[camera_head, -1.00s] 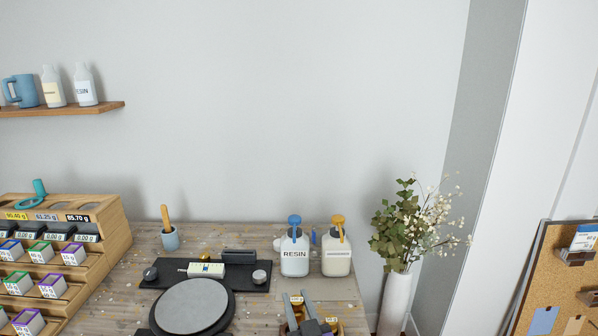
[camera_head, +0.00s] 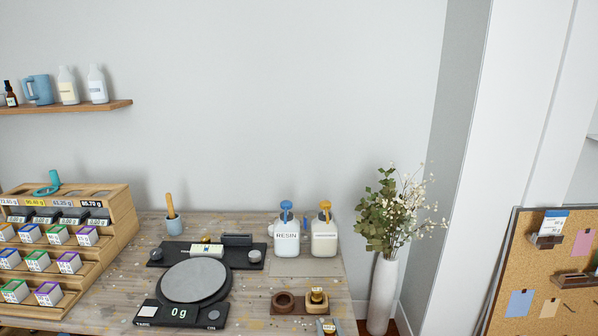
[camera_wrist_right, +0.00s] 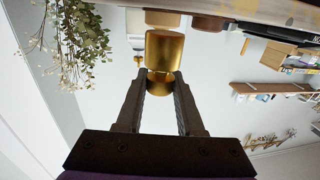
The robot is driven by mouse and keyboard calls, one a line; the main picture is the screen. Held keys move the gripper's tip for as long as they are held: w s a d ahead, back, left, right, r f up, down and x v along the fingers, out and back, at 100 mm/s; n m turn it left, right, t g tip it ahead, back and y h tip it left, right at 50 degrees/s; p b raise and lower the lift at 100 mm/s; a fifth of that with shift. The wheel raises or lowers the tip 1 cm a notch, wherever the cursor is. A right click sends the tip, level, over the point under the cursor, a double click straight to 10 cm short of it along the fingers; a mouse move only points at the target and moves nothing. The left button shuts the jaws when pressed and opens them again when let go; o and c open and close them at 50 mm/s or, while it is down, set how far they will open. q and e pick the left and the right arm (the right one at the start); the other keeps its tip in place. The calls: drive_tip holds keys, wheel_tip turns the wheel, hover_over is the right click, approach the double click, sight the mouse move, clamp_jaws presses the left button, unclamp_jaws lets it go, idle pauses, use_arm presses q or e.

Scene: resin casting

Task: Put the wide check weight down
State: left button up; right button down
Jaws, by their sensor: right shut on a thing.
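My right gripper (camera_wrist_right: 160,80) is shut on the wide check weight (camera_wrist_right: 165,50), a gold cylinder with a narrower knob. Its fingertips close on the knob in the right wrist view. The scale (camera_head: 193,281) has a bare grey plate and reads 0 g. My left gripper is out of view.
Two pump bottles, a resin bottle (camera_head: 286,238) and a yellow-topped one (camera_head: 324,238), stand behind the holders. A black tool mat (camera_head: 165,257) lies behind the scale. A wooden rack (camera_head: 117,218) fills the left side. A flower vase (camera_head: 382,290) stands to the right.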

drive_tip(key=s+d+f+m+h, duration=0.25)
drive_tip(key=s+d+f, duration=0.25)
drive_tip(key=d+f, duration=0.5)
use_arm(q)
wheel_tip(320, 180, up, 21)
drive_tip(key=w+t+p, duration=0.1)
drive_tip(key=p, duration=1.7)
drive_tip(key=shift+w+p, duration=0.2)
drive_tip(key=shift+p, duration=0.1)
use_arm(e)
drive_tip(key=w+r, duration=0.7)
drive_tip(key=r, duration=0.6)
drive_tip(key=w+r, duration=0.6)
drive_tip(key=r, duration=0.7)
drive_tip(key=shift+w+d+r+n, duration=0.15)
drive_tip(key=shift+w+d+n, duration=0.2)
drive_tip(key=shift+w+d, duration=0.1)
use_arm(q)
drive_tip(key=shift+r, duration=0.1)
use_arm(e)
drive_tip(key=shift+s, duration=0.15)
